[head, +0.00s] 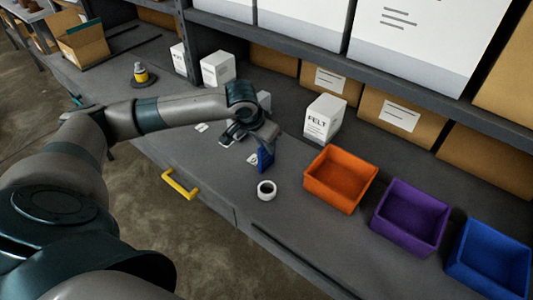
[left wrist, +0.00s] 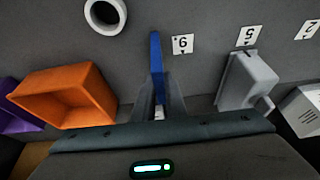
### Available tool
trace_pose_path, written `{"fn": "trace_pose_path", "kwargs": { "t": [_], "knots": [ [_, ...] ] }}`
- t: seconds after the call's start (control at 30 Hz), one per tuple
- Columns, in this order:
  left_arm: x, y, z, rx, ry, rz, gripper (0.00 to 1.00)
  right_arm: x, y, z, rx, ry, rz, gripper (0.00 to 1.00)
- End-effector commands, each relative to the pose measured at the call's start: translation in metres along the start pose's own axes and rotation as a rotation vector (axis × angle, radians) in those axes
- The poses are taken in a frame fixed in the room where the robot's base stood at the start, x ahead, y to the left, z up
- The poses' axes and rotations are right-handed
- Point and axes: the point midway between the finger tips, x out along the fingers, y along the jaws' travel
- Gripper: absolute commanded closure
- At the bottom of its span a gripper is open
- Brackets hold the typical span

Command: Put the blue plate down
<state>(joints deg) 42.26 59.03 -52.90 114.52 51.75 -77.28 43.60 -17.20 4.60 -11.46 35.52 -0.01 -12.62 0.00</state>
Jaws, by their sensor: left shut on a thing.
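The blue plate (head: 265,159) is a thin blue piece held on edge. It also shows edge-on in the left wrist view (left wrist: 156,58). My left gripper (head: 264,142) is shut on it over the grey workbench (head: 205,185). The fingers also show in the left wrist view (left wrist: 158,100), one on each side of the plate. I cannot tell whether the plate's lower edge touches the bench. A numbered white card (left wrist: 182,44) lies beside the plate. My right gripper is not in view.
A white ring (head: 266,190) lies close to the plate. Orange (head: 338,180), purple (head: 410,217) and blue (head: 490,258) bins stand to the right. A FELT box (head: 322,120) stands behind. A grey holder (left wrist: 248,80) and more number cards (left wrist: 247,36) are near the gripper.

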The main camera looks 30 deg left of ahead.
Motion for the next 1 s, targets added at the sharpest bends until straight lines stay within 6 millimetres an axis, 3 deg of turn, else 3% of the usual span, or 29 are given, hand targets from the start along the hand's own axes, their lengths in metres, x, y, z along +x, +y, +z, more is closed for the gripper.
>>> {"fn": "trace_pose_path", "kwargs": {
  "t": [0.27, 0.53, 1.0],
  "knots": [
    [-0.005, 0.000, -0.003, 0.000, 0.003, 0.000, 1.00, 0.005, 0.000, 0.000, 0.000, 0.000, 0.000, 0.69],
    [-0.036, 0.000, -0.017, 0.000, 0.006, 0.000, 1.00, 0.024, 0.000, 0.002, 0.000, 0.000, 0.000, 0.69],
    [-0.072, 0.084, -0.065, 0.002, 0.004, 0.004, 1.00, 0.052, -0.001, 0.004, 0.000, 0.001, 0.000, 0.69]
  ]
}}
